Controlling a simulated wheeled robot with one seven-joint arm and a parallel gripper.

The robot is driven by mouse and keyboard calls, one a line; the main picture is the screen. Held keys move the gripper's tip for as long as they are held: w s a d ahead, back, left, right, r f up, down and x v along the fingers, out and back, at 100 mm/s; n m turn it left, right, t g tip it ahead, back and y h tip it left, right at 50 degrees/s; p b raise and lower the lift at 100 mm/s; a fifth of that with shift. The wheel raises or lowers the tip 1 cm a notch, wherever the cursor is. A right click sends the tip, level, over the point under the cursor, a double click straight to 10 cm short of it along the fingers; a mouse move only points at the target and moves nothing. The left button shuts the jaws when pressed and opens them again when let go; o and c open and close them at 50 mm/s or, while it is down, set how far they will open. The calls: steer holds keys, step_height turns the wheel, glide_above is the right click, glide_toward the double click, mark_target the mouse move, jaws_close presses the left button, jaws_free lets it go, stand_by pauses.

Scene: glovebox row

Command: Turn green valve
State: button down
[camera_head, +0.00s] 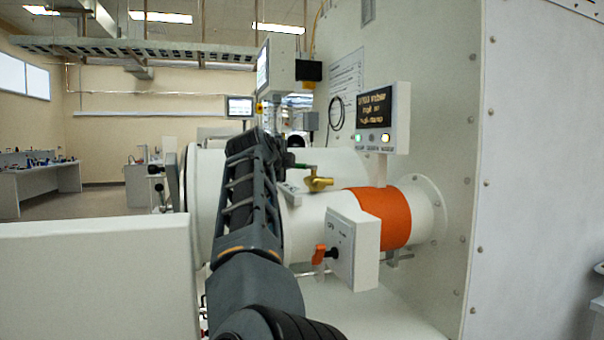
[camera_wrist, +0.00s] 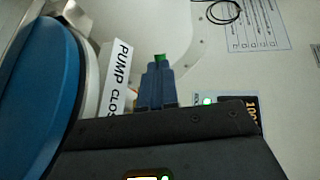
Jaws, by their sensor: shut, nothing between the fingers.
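The green valve handle (camera_head: 300,167) shows as a small green piece beside a brass valve body (camera_head: 319,183) on the white cylinder, just right of my arm in the head view. In the wrist view a bit of the green handle (camera_wrist: 160,57) shows right beyond the tips of my gripper (camera_wrist: 158,68). My gripper's fingers are together with nothing between them. I cannot tell whether the tips touch the handle. My arm and fingers hide part of the valve.
A "PUMP CLOSE" label (camera_wrist: 119,79) stands left of my fingers. A lit display panel (camera_head: 378,118) stands at right. A white panel (camera_head: 100,280) fills the lower left.

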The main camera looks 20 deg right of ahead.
steer(key=shift+b+x, duration=1.05)
steer(key=shift+x, duration=0.25)
steer(key=shift+w+d+r, duration=0.1)
steer(key=shift+w+d, duration=0.15)
steer(key=shift+d, duration=0.2)
steer(key=shift+w+d+r, duration=0.15)
steer(key=shift+w+d, duration=0.05)
steer(key=shift+d, duration=0.35)
steer(key=shift+b, duration=0.3)
steer(key=shift+b+v, duration=0.85)
steer(key=shift+v, duration=2.95)
